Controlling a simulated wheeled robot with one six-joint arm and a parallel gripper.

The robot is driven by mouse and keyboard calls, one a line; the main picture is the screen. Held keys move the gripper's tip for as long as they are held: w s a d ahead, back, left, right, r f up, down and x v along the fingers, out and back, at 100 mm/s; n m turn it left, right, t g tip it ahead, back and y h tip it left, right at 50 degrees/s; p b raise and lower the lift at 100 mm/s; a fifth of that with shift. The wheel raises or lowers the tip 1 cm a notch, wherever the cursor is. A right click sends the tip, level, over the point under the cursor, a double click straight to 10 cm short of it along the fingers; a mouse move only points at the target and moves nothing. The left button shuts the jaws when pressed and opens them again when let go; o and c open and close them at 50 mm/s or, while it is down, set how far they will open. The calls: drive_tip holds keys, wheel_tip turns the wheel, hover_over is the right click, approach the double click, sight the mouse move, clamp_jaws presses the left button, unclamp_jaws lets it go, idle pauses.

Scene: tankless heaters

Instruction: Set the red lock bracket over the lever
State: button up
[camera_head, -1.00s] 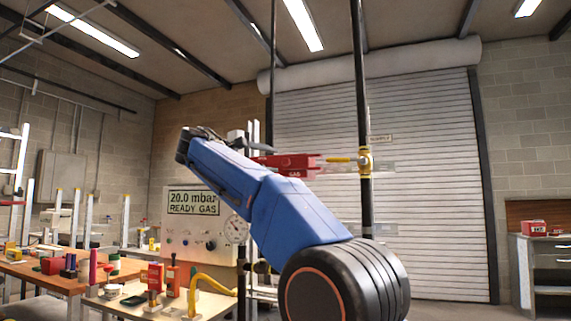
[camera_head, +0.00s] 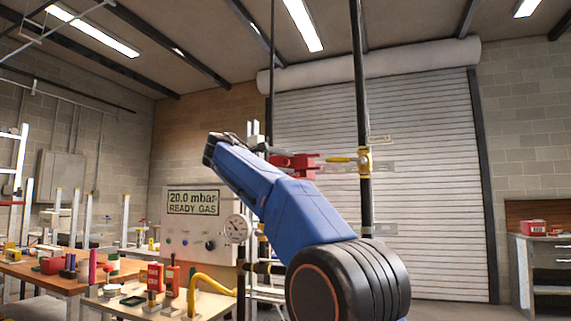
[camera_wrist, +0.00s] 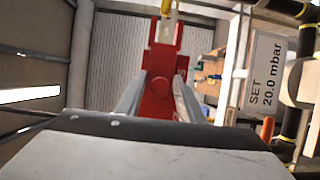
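The red lock bracket (camera_head: 293,162) is held up in front of the roller door in the head view. In the wrist view the bracket (camera_wrist: 158,92) sits between the two fingers of my gripper (camera_wrist: 160,82), which look closed on its sides. Its forked far end points at the yellow lever (camera_wrist: 167,8) at the top edge. In the head view the yellow lever (camera_head: 341,159) extends left from the brass valve (camera_head: 365,160) on the vertical pipe. My arm hides part of the gripper there.
A test panel (camera_head: 188,228) reading "20.0 mbar READY GAS" and a round gauge (camera_head: 238,229) stand below my arm. A workbench (camera_head: 40,275) with several small parts is at the left. A "SET 20.0 mbar" sign (camera_wrist: 264,75) and dark pipes are close on the right in the wrist view.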

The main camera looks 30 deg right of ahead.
sight(303, 162)
clamp_jaws()
drive_tip(key=shift+s+d, duration=0.7)
drive_tip(key=shift+s, duration=0.2)
drive_tip(key=shift+s+d, duration=0.65)
drive_tip(key=shift+s, duration=0.2)
drive_tip(key=o, duration=0.7)
unclamp_jaws()
drive_tip(key=shift+c, duration=0.2)
drive_tip(key=shift+a, duration=0.1)
drive_tip(key=v, duration=1.7)
drive_tip(key=shift+a, duration=0.2)
drive_tip(key=shift+d, duration=0.1)
